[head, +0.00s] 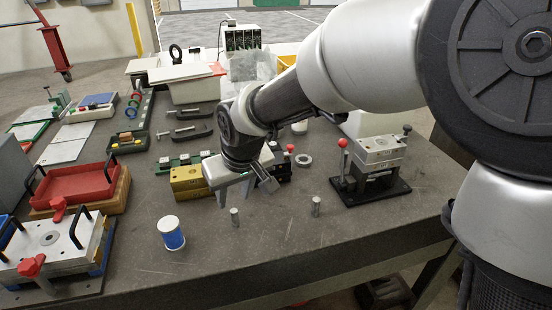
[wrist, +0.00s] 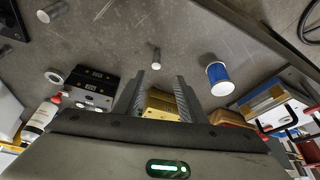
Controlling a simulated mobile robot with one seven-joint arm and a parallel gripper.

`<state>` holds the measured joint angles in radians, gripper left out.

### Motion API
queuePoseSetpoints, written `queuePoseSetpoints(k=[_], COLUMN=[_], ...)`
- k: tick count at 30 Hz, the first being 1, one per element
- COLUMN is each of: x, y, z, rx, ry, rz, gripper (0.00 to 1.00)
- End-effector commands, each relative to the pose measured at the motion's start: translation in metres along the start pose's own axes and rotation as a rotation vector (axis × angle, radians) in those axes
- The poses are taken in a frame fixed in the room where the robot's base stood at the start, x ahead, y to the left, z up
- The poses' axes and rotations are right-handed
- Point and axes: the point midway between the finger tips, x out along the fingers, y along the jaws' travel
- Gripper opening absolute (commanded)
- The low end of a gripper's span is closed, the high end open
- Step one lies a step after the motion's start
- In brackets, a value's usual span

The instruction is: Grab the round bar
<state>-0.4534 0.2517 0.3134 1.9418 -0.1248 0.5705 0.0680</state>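Two small, upright metal pins fit the name round bar. One short round bar (head: 235,217) stands just below my gripper in the head view; in the wrist view it (wrist: 156,58) stands beyond the fingertips, roughly in line with the gap between them. The other metal pin (head: 316,206) stands to its right in the head view, and near the top left of the wrist view (wrist: 51,12). My gripper (head: 236,196) is open and empty, tilted down above the bench; its two spread fingers show in the wrist view (wrist: 160,76). No contact with either pin is visible.
A blue and white cylinder (head: 171,233) stands left of the near pin. A yellow block (head: 187,183) and dark blocks lie behind my gripper. A metal fixture with red-knobbed lever (head: 376,170) stands right. The front bench surface (head: 260,255) is clear.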

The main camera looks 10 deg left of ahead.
Motion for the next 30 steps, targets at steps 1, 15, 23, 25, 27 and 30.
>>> queuePoseSetpoints(k=[1, 15, 23, 25, 27, 30], x=[0.014, 0.069, 0.107, 0.113, 0.115, 0.116], y=[-0.001, 0.002, 0.007, 0.008, 0.008, 0.008], z=[0.001, 0.001, 0.005, 0.005, 0.004, 0.004], rx=[-0.001, 0.002, 0.000, 0.001, 0.001, 0.001], ry=[-0.003, -0.001, -0.002, 0.000, 0.001, 0.002], rz=[-0.002, 0.001, 0.000, 0.001, 0.001, 0.001], gripper=[0.37, 0.37, 0.37, 0.37, 0.37, 0.37])
